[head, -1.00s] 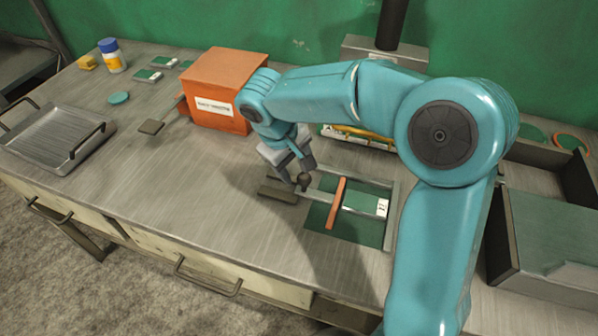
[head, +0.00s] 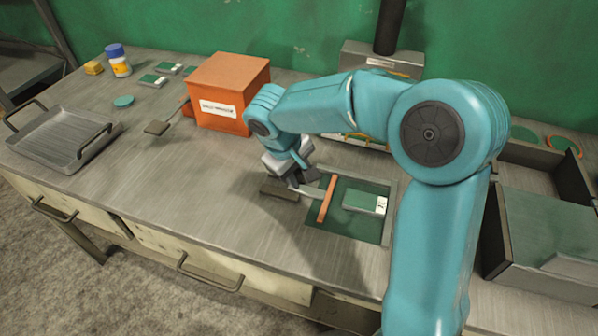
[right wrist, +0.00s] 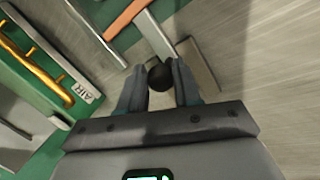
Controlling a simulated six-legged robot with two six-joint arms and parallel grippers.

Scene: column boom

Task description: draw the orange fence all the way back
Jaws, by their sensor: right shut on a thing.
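The orange fence (head: 327,199) is a thin bar lying across the left part of a shallow green-floored metal frame (head: 391,213). A green block with a white label (head: 364,201) lies in the frame, to the right of the fence and apart from it. My right gripper (head: 301,182) is just left of the fence, low over the bench. In the right wrist view, its fingers (right wrist: 158,85) are shut on a round black knob (right wrist: 160,75) at the end of a metal rod, which leads toward the fence (right wrist: 125,17). My left gripper is out of view.
A dark flat block (head: 280,190) sits close beside my right gripper. An orange box (head: 228,92) stands behind it. A metal tray (head: 62,136) is at far left and a grey box (head: 548,230) at right. The front of the bench is clear.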

